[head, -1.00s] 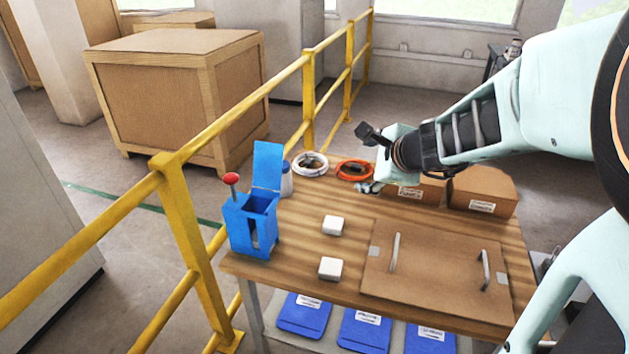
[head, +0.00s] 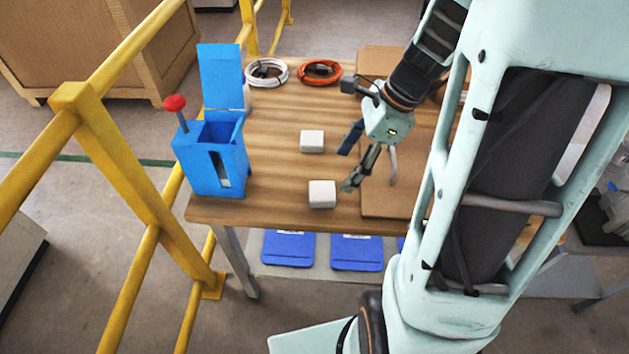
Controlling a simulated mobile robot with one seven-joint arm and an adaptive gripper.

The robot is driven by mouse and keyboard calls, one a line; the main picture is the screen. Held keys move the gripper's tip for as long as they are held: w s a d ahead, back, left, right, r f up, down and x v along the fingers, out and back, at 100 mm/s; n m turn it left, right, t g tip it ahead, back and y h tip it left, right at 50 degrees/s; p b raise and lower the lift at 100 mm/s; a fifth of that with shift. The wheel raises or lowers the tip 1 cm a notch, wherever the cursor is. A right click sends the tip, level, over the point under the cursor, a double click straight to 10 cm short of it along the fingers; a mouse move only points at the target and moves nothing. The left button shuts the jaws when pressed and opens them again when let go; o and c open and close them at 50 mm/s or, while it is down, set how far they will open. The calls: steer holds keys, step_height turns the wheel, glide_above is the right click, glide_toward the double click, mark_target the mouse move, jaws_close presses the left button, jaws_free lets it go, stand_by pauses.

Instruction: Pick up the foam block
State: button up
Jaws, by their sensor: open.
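Two small white blocks sit apart on the wooden table; either could be the foam block, and I cannot tell which. One white block (head: 312,141) is farther back, and the other white block (head: 322,194) is close to the table's front edge. My gripper (head: 347,169) is open and empty, just right of the two blocks. Its fingers point left and down, one tip near the level of each block in the picture. I cannot tell how high it is above the table.
A blue box (head: 212,157) with a raised lid and red-knobbed lever stands at the table's left. White (head: 266,73) and orange (head: 320,72) cable coils lie at the back. A brown panel (head: 384,200) with handles lies right. A yellow railing (head: 120,160) runs along the left.

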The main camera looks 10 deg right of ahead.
mark_target(323, 190)
steer(key=b+x, duration=0.1)
steer(key=x, duration=0.3)
steer(key=shift+a+f, duration=0.1)
steer(key=shift+f, duration=0.05)
steer(key=shift+w+a+b+x, duration=0.2)
steer(key=shift+b+x, duration=0.4)
steer(key=shift+x, duration=0.85)
steer(key=shift+w+a+b+x, duration=0.1)
steer(key=shift+w+b+x, duration=0.3)
steer(key=shift+x, duration=1.05)
steer(key=shift+s+r, duration=0.15)
steer(key=shift+r, duration=0.05)
steer(key=shift+c, duration=0.7)
steer(key=c, duration=0.7)
